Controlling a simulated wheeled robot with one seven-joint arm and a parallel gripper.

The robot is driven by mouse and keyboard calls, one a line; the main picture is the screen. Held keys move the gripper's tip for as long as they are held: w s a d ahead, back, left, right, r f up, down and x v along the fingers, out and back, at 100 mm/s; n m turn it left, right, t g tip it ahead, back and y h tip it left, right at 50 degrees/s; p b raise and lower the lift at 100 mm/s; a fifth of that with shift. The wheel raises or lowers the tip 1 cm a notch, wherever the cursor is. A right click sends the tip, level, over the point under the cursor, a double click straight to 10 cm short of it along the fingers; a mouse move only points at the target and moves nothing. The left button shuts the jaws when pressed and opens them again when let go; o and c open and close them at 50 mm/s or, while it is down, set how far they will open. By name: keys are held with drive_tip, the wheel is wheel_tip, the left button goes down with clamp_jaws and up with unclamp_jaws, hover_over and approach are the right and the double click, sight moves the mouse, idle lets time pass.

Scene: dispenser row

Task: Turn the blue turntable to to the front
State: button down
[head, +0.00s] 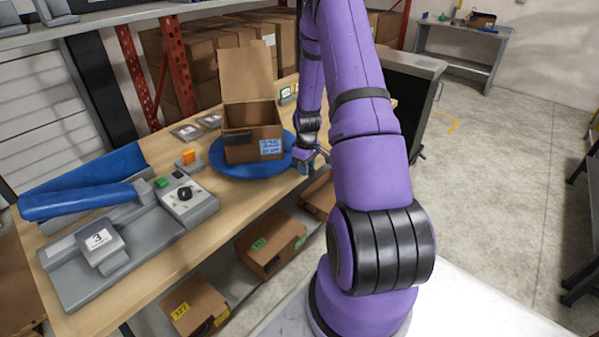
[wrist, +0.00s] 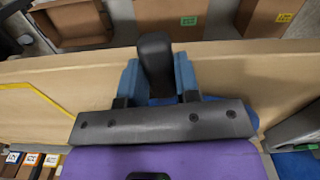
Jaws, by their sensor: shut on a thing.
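The blue turntable (head: 222,167) lies on the wooden workbench and bears an open cardboard box (head: 238,147) with a blue label on its near face. My gripper (head: 308,163) is low at the turntable's right edge. In the wrist view, my gripper (wrist: 158,85) has its blue-grey fingers on both sides of a black upright handle (wrist: 155,50) and is shut on it. Part of the blue turntable (wrist: 252,112) shows beside and behind the gripper there. My arm covers the area just right of the turntable, and where the handle joins it is hidden.
Cardboard boxes (head: 270,243) stand on a shelf below. A dark cabinet (head: 412,90) stands behind my arm; the floor at right is open.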

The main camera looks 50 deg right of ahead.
drive_tip(key=w+d+n, duration=0.1)
drive_tip(key=d+n, duration=0.1)
drive_tip(key=d, duration=0.2)
drive_tip(key=w+d+n, duration=0.2)
drive_tip(key=d, duration=0.1)
drive_tip(key=w+d+n, duration=0.2)
drive_tip(key=d, duration=0.2)
drive_tip(key=shift+d, duration=0.35)
drive_tip(key=shift+w+d+n, duration=1)
drive_tip(key=shift+w+d, duration=0.15)
drive_tip(key=shift+d, duration=0.1)
drive_tip(key=shift+w+d+r, duration=0.1)
drive_tip(key=c, duration=0.8)
unclamp_jaws()
drive_tip(key=shift+c, duration=0.2)
wheel_tip(320, 180, up, 11)
drive_tip(key=shift+f, duration=0.2)
